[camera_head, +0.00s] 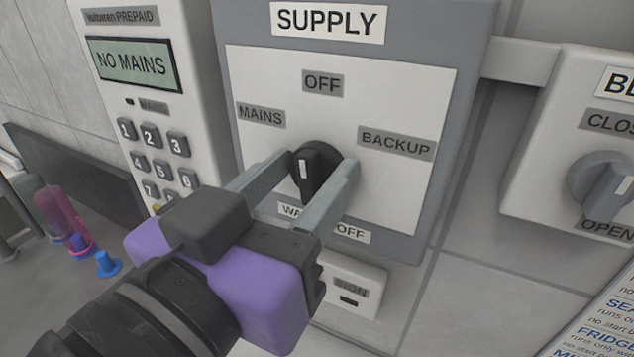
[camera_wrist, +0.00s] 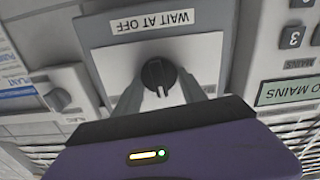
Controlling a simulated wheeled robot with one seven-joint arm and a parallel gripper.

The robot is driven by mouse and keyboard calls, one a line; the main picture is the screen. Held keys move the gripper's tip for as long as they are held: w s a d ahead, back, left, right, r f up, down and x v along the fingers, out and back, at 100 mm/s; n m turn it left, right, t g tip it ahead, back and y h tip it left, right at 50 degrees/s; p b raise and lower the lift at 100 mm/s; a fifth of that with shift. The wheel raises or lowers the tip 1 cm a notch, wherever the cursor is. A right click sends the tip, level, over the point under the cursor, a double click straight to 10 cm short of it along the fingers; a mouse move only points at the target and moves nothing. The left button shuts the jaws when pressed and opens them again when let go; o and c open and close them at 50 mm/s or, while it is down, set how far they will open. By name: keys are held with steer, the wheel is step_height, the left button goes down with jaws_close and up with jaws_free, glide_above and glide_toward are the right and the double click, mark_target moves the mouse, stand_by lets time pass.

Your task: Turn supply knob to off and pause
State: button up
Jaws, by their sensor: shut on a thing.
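The supply knob (camera_head: 318,178) is black with a white line and sits on the white plate of the SUPPLY panel (camera_head: 410,85). OFF (camera_head: 322,83) is above it, MAINS (camera_head: 261,115) upper left, BACKUP (camera_head: 396,143) right. The white line stands roughly upright, toward OFF; its exact angle is hard to tell. My gripper (camera_head: 317,166) is shut on the knob, one grey finger on each side. In the wrist view, upside down, the knob (camera_wrist: 158,75) sits between the fingers (camera_wrist: 164,88) and its white line points down, away from the WAIT AT OFF label (camera_wrist: 152,20).
A prepaid meter (camera_head: 150,100) reading NO MAINS stands close on the left. Another panel with a grey knob (camera_head: 600,185), marked CLOSED and OPEN, is on the right. A small SIGN box (camera_head: 350,287) lies below. Pink and blue items (camera_head: 70,222) stand at far left.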

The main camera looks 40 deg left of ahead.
steer(key=shift+m, duration=0.5)
steer(key=o, duration=1.4)
steer(key=shift+c, duration=0.2)
steer(key=b+v, duration=0.1)
steer(key=v, duration=0.7)
steer(key=shift+b, duration=0.3)
